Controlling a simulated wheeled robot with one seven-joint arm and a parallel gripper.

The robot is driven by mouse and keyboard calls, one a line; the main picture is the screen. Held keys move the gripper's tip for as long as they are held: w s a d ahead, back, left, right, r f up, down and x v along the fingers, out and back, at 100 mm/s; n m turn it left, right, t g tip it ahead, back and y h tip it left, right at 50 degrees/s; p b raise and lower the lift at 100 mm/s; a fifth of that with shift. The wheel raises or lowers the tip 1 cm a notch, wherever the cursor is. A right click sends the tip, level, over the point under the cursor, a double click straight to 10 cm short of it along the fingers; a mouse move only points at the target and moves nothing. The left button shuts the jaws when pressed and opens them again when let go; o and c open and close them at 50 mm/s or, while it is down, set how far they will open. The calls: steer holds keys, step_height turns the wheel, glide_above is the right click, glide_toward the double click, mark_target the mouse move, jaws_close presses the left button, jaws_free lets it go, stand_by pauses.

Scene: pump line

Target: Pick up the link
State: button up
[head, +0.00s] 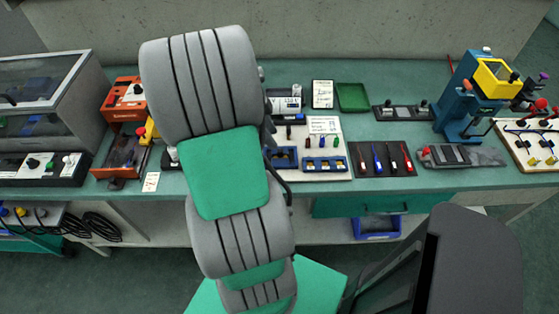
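I cannot single out the link for sure in the head view. Small yellowish parts lie in a blue compartment tray (325,164) on a white board (337,150) near the middle of the bench, too small to tell apart. A terminal board (513,150) with red, black and yellow posts stands at the far right. My gripper is not in view. My grey and green arm rises across the left middle of the picture and hides part of the bench behind it.
A blue bin (377,227) sits below.

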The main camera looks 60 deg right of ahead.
mark_target(280, 150)
steer(key=p+x, duration=0.1)
steer(key=x, duration=0.6)
steer(key=shift+w, duration=0.2)
jaws_close()
